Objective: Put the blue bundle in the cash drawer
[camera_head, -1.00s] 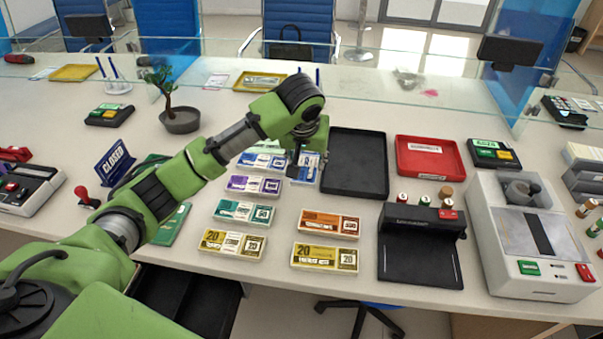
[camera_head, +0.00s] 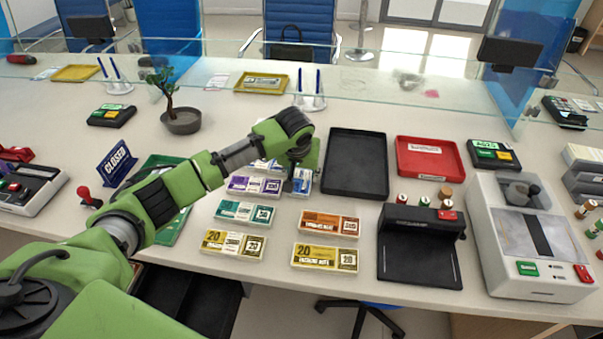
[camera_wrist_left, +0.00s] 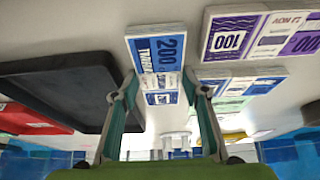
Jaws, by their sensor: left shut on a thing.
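A blue bundle marked 200 (camera_wrist_left: 157,48) lies between the fingers of my left gripper (camera_wrist_left: 160,80) in the left wrist view. The gripper is shut on it. In the head view my left gripper (camera_head: 289,186) is over the middle of the counter, and part of the blue bundle (camera_head: 304,181) shows beside it. My wrist hides some of the bundle and another blue bundle (camera_head: 262,165) behind it. The cash drawer (camera_head: 185,300) is black and stands open below the counter's front edge, partly covered by my left arm. My right gripper is not in view.
Purple (camera_head: 254,186), teal (camera_head: 246,212), orange (camera_head: 330,223) and yellow bundles lie nearby. A black tray (camera_head: 355,165) is just right of my gripper, with a red tray (camera_head: 428,158) beyond. A potted plant (camera_head: 182,121) and CLOSED sign (camera_head: 117,162) stand left.

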